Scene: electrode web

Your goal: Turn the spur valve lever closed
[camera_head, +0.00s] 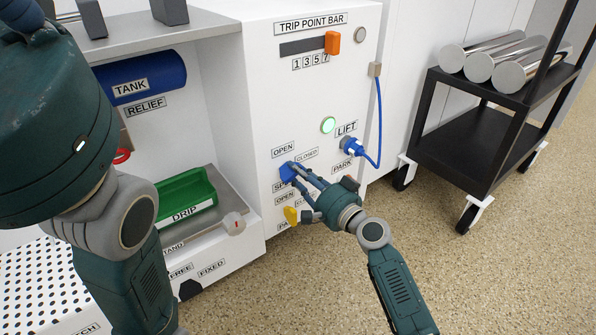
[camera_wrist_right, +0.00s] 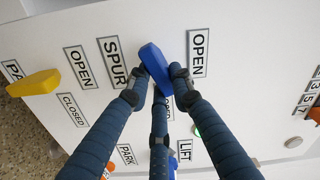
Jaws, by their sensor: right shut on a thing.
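The blue spur valve lever (camera_head: 288,173) is on the white panel, below an OPEN label (camera_head: 283,150) and left of a CLOSED label (camera_head: 306,155). My right gripper (camera_head: 293,171) has its fingers on the lever. In the right wrist view the blue lever (camera_wrist_right: 154,66) sits between the fingertips of the right gripper (camera_wrist_right: 158,80), which is shut on it. The SPUR label (camera_wrist_right: 113,61) is left of it there, and the CLOSED label is mostly hidden behind a finger.
A yellow lever (camera_head: 291,216) is just below the blue one. A blue plug (camera_head: 352,146) with a cable is at upper right, near a lit green button (camera_head: 328,125). A green drip tray (camera_head: 185,198) is left. A black cart (camera_head: 471,135) is right, with open floor before it.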

